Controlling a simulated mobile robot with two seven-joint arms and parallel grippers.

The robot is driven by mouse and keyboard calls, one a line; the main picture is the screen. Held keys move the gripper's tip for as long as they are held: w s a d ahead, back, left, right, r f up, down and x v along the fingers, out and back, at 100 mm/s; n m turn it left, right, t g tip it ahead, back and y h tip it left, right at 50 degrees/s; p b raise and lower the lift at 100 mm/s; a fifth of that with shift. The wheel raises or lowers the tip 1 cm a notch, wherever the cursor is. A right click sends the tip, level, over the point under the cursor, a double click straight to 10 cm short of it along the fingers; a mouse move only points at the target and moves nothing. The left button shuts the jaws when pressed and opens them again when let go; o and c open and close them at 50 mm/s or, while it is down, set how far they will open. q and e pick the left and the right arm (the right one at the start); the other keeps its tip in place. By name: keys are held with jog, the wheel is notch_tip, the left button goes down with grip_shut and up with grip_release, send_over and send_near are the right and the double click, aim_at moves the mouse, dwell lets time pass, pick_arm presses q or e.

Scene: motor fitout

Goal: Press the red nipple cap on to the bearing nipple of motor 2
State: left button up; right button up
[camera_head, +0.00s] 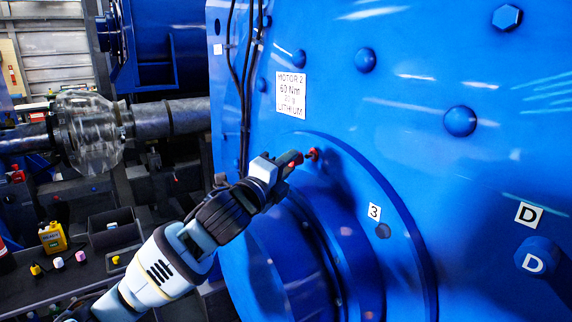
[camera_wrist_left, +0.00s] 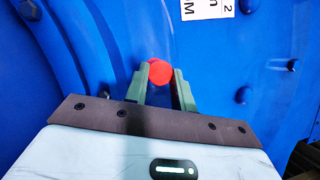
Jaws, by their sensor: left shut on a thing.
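My left gripper (camera_head: 292,161) reaches up to the bearing housing of blue motor 2 (camera_head: 420,95), just below and right of its white label (camera_head: 291,94). It is shut on the red nipple cap (camera_head: 298,158); the cap's round red face shows between the green fingertips in the left wrist view (camera_wrist_left: 160,72). A second red spot (camera_head: 313,154) shows on the motor just beyond the cap; I cannot tell whether it is a fitting or a reflection. The bearing nipple is not clearly visible, and whether the cap touches it is hidden. My right gripper is not in view.
A dark bench (camera_head: 95,284) at lower left holds a yellow bottle (camera_head: 53,237), a black bin (camera_head: 112,228) and several small coloured caps. Dark cables (camera_head: 247,80) run down the motor's left side. Bolt heads (camera_head: 460,121) stick out of its face. A shaft with a clear guard (camera_head: 88,132) lies behind.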

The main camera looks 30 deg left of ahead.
aim_at(297, 163)
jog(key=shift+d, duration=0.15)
pick_arm(q)
jog(key=shift+w+d, duration=0.3)
jog(key=shift+w, duration=0.45)
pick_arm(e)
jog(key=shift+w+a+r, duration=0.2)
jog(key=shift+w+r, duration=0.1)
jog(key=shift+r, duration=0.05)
pick_arm(q)
jog(key=shift+w+d+p, duration=0.3)
jog(key=shift+w, duration=0.4)
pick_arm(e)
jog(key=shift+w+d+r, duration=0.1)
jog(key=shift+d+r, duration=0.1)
pick_arm(q)
jog(key=o, duration=1)
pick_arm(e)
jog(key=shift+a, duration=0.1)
